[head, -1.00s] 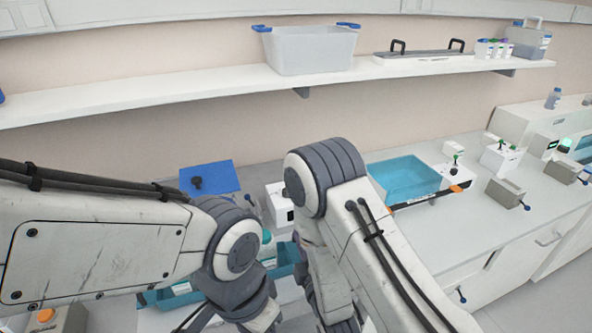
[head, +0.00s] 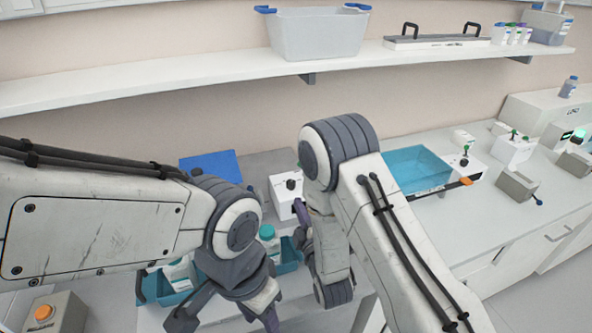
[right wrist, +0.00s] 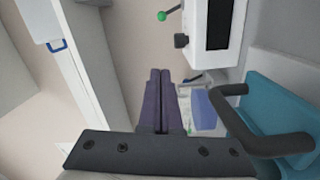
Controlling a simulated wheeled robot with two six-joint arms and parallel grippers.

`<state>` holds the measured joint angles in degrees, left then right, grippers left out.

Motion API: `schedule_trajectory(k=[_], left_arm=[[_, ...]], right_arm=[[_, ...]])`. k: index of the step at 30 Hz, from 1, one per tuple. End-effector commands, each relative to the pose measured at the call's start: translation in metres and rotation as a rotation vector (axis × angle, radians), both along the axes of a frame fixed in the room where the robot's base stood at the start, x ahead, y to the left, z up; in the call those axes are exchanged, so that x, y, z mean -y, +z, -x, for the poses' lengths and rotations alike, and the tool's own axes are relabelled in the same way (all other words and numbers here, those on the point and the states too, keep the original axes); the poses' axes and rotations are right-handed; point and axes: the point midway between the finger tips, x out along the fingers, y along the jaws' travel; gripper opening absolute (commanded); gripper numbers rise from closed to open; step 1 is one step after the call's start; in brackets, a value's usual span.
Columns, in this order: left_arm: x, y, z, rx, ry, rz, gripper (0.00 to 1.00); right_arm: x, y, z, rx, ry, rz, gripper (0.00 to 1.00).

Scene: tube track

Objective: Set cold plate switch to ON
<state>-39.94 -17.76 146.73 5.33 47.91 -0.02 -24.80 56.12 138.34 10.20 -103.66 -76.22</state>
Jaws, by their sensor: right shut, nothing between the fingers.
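A white box (head: 281,196) with a black knob (head: 291,184) stands on the bench beyond my arms. I cannot read a label that tells whether it is the cold plate switch. My right gripper (head: 300,208) has its purple fingers pointing up at the box's front right side; contact is unclear. In the right wrist view the fingers (right wrist: 160,95) lie together, empty. A white box with a dark window (right wrist: 218,25), a black knob (right wrist: 181,41) and a green-tipped lever (right wrist: 163,16) are ahead of them. My left gripper (head: 226,318) is low in the head view, fingers apart, empty.
A blue panel (head: 211,164) lies left of the white box. A shelf (head: 180,88) runs above.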

Motion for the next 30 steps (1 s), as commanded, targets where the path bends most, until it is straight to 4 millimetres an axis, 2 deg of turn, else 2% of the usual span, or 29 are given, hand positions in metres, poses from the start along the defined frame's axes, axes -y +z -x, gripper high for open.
schedule_trajectory(k=[1, 9, 22, 23, 25, 30], left_arm=[[0.000, 0.009, 0.000, 0.001, 0.000, 0.001, 0.45], [0.000, 0.027, 0.000, 0.001, 0.000, 0.001, 0.45], [0.000, 0.049, 0.000, 0.001, 0.001, 0.001, 0.45], [0.000, 0.050, 0.000, 0.001, 0.001, 0.001, 0.45], [0.000, 0.058, 0.000, 0.001, 0.002, 0.001, 0.45], [0.000, 0.065, 0.000, 0.001, 0.002, 0.001, 0.45]], right_arm=[[-0.003, 0.006, -0.012, 0.004, -0.001, -0.002, 0.00], [-0.019, 0.005, -0.069, 0.002, 0.002, -0.001, 0.00], [-0.041, 0.002, -0.148, 0.001, 0.002, 0.000, 0.00], [-0.041, 0.002, -0.152, 0.000, 0.001, 0.000, 0.00], [-0.026, -0.001, -0.157, -0.003, -0.002, 0.002, 0.00], [-0.012, -0.005, -0.165, -0.001, 0.002, 0.001, 0.00]])
